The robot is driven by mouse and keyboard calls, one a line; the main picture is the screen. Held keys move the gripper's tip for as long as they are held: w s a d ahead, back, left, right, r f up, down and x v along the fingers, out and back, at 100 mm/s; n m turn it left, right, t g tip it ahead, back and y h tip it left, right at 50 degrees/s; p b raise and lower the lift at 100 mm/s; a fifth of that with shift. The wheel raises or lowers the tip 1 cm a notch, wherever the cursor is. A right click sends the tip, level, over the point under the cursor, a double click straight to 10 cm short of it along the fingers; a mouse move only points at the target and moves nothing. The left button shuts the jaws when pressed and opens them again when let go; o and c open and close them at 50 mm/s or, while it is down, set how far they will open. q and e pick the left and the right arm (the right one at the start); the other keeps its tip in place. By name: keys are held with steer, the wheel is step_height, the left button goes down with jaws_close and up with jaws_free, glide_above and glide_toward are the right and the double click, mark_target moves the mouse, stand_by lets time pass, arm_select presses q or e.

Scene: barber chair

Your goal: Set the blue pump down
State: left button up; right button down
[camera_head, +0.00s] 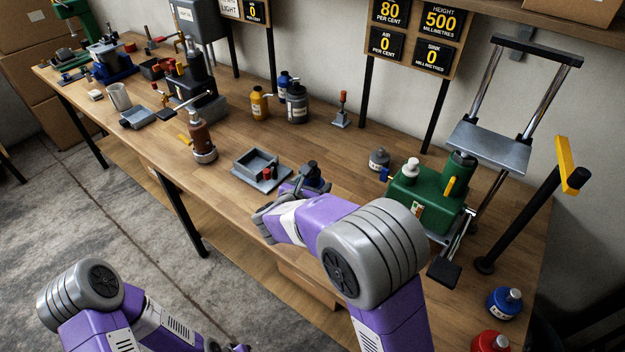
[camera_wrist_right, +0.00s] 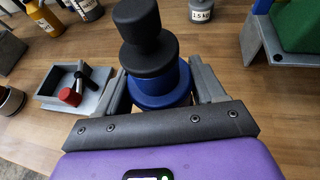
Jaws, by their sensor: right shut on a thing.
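The blue pump (camera_wrist_right: 165,96) has a round blue body and a black stepped top, and it stands upright between the fingers of my right gripper (camera_wrist_right: 160,80) in the right wrist view. That gripper is shut on it. In the head view the pump (camera_head: 313,173) shows small and dark at the end of my right arm, over the front part of the bench. Its underside is hidden, so I cannot tell whether it touches the wood. My left arm is at the bottom left, off the bench; its gripper is largely cut off by the frame edge.
A grey tray (camera_head: 247,168) with a red-capped piece lies just left of the pump. A green machine (camera_head: 425,205) stands to the right, with a small grey pot (camera_head: 379,159) behind. Bare wood (camera_head: 330,150) lies behind the pump.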

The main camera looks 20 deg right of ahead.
stand_by(0.3)
steer(key=c, duration=0.5)
jaws_free()
steer(key=shift+f, duration=0.15)
steer(key=o, duration=0.4)
steer(key=shift+r, duration=0.25)
steer(key=p+v, duration=0.2)
steer(key=v, duration=1)
steer(key=shift+f, duration=0.1)
